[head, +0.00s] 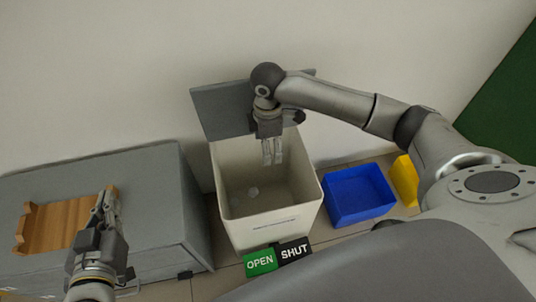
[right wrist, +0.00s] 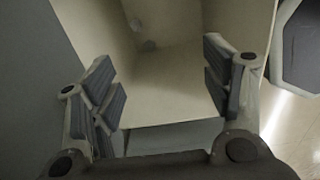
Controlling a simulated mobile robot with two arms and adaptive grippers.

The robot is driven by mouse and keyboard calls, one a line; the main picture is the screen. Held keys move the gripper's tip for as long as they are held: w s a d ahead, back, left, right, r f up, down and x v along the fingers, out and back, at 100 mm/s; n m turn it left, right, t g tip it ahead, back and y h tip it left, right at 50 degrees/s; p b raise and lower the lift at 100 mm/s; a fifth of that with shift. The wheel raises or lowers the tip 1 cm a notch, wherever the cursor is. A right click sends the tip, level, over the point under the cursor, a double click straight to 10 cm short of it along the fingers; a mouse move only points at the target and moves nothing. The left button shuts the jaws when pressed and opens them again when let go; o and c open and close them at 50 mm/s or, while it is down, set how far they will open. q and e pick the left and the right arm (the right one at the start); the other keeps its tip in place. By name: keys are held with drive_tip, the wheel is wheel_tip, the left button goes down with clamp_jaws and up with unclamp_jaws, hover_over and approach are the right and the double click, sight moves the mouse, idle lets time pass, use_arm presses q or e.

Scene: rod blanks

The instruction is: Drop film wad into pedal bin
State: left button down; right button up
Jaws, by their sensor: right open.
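The white pedal bin (head: 233,232) stands in the middle of the head view with its grey lid (head: 217,110) raised. A small pale lump, likely the film wad (head: 253,192), lies inside the bin near the bottom. A small pale lump also shows inside the bin in the right wrist view (right wrist: 149,45). My right gripper (head: 273,160) points down over the bin's mouth. Its jaws are apart and empty in the right wrist view (right wrist: 160,85). My left gripper (head: 110,200) is beside the wooden tray; its finger gap is unclear.
Green OPEN (head: 260,262) and black SHUT (head: 294,250) pedals sit at the bin's front. A blue bin (head: 358,208) and a yellow bin (head: 404,180) stand to the right. The wooden tray (head: 55,228) rests on a grey cabinet (head: 150,180) at left.

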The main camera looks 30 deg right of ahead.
drive_tip(key=shift+r, duration=2.15)
drive_tip(key=shift+s, duration=0.1)
